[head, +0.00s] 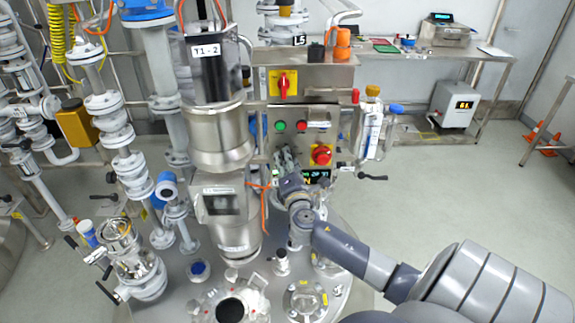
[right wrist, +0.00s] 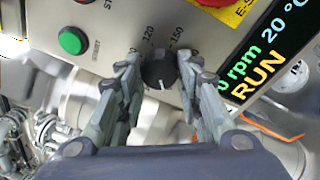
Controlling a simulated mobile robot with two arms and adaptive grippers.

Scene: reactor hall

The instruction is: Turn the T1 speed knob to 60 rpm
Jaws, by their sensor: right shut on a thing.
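The T1 speed knob (right wrist: 158,74) is a small black round knob with a white pointer mark, on the grey panel in the right wrist view. Its mark points toward the bottom of that view. Printed scale numbers ring it, partly hidden by my fingers. My right gripper (right wrist: 158,66) has one finger on each side of the knob and is shut on it. In the head view my right gripper (head: 285,160) reaches the control panel (head: 302,118) and hides the knob. My left gripper is out of view.
A green button (right wrist: 72,41) sits left of the knob. A red emergency stop (head: 321,154) on yellow is close to my right gripper. A red switch (head: 283,86) is above.

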